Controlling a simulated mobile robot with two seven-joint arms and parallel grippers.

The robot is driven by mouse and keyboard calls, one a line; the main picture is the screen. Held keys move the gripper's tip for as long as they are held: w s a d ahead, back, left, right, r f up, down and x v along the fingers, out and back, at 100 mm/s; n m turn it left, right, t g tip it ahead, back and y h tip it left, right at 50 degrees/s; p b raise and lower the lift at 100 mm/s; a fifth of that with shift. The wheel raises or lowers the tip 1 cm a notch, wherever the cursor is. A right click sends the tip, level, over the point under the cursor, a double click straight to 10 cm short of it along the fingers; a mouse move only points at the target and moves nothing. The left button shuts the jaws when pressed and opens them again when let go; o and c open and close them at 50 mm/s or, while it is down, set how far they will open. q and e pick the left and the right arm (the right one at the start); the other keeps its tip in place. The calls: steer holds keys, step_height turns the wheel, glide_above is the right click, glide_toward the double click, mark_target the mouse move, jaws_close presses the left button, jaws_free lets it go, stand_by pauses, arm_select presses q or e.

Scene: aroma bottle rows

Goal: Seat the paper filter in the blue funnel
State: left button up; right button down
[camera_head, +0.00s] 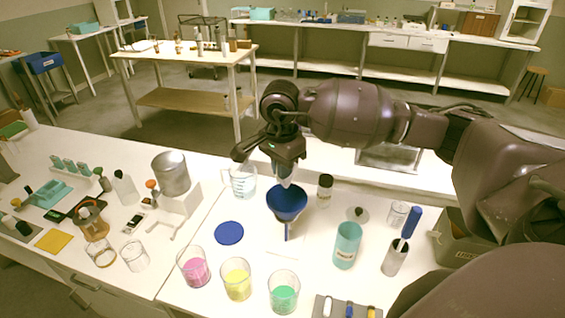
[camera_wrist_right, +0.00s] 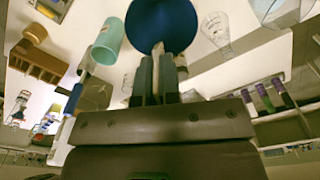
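The blue funnel (camera_head: 287,203) sits mouth up near the middle of the table, its stem pointing down. My right gripper (camera_head: 285,166) is just above the funnel's mouth, pointing down. It is shut on a small pale piece, which appears to be the paper filter (camera_head: 285,181), at or just over the funnel's rim. I cannot tell whether the filter touches the funnel. In the right wrist view the pale filter (camera_wrist_right: 157,72) shows as a thin strip between the fingers, with the round blue funnel (camera_wrist_right: 162,24) beyond it. My left gripper is not in view.
A glass beaker (camera_head: 242,181) stands left of the funnel and a dark-capped vial (camera_head: 325,187) right of it. Beakers with pink (camera_head: 195,271), yellow (camera_head: 237,284) and green (camera_head: 284,297) contents stand in front.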

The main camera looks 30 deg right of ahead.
steer(key=shift+f+b, duration=0.5)
steer(key=shift+f, duration=1)
steer(key=shift+f+b, duration=0.95)
steer(key=shift+f, duration=1.4)
steer(key=shift+f+b, duration=0.8)
steer(key=shift+f, duration=0.5)
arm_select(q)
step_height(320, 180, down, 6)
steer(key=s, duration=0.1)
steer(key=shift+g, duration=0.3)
arm_select(e)
steer(key=shift+f, duration=0.1)
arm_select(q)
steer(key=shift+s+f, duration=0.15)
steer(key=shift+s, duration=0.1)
